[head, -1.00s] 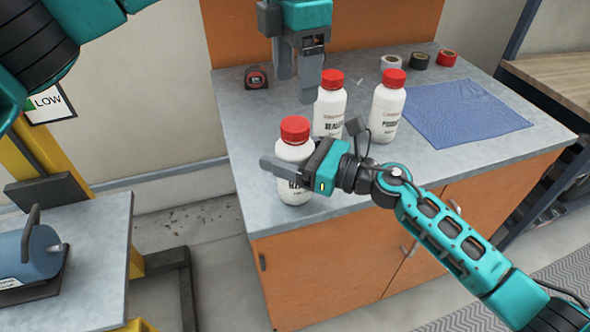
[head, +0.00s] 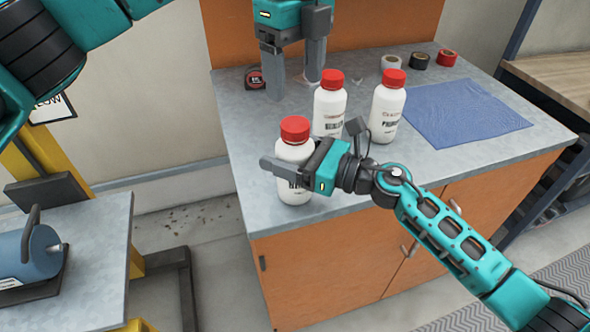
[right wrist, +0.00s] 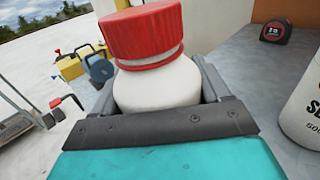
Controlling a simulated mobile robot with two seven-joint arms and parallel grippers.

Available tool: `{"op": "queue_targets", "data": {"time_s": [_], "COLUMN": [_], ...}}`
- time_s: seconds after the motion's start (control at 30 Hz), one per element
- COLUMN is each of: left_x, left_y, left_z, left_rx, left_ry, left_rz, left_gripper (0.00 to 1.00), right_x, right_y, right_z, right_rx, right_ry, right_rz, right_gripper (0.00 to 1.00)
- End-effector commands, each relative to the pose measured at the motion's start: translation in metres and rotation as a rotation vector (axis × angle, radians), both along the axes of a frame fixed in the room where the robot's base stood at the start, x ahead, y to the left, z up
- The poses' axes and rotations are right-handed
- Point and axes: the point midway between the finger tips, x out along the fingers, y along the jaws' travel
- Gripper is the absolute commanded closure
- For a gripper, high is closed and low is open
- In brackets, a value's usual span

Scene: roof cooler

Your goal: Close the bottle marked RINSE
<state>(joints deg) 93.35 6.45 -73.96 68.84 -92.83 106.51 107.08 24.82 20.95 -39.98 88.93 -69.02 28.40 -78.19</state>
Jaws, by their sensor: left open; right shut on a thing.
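A white bottle (head: 294,154) with a red cap (head: 295,129) stands near the counter's front left corner. My right gripper (head: 284,172) is shut around its body and covers part of the label, so I cannot read the whole name. In the right wrist view the red cap (right wrist: 143,32) sits on the neck with a pale band below it; I cannot tell how tight it is. My left gripper (head: 294,90) is open and empty, pointing down behind this bottle and left of the rear bottle, apart from all caps.
Two more white, red-capped bottles stand behind: a middle one (head: 329,108) and a right one (head: 387,112). A blue cloth (head: 465,114), several tape rolls (head: 418,60) and a tape measure (head: 256,79) lie on the counter (head: 235,130). An orange panel (head: 365,25) rises at the back.

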Motion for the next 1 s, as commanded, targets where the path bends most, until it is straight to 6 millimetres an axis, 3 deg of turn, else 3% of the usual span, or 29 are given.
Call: {"op": "queue_targets", "data": {"time_s": [0.1, 0.3, 0.73, 1.0], "left_x": [0.0, 0.0, 0.0, 0.0], "left_y": [0.0, 0.0, 0.0, 0.001], "left_z": [0.0, 0.0, -0.002, -0.035], "left_rx": [0.0, 0.001, 0.001, 0.002], "left_ry": [0.0, -0.001, 0.001, 0.003], "left_rz": [0.157, 0.301, 0.322, 0.322], "left_gripper": [0.3, 0.3, 0.3, 0.3], "right_x": [0.0, 0.0, 0.0, 0.0], "right_y": [0.0, 0.0, 0.0, 0.0], "right_z": [0.0, 0.0, 0.0, 0.0], "right_rx": [-0.001, -0.001, -0.001, -0.001], "right_ry": [0.0, 0.0, 0.0, 0.0], "right_rz": [0.0, 0.0, 0.0, 0.0], "right_gripper": [1.0, 1.0, 1.0, 1.0]}}
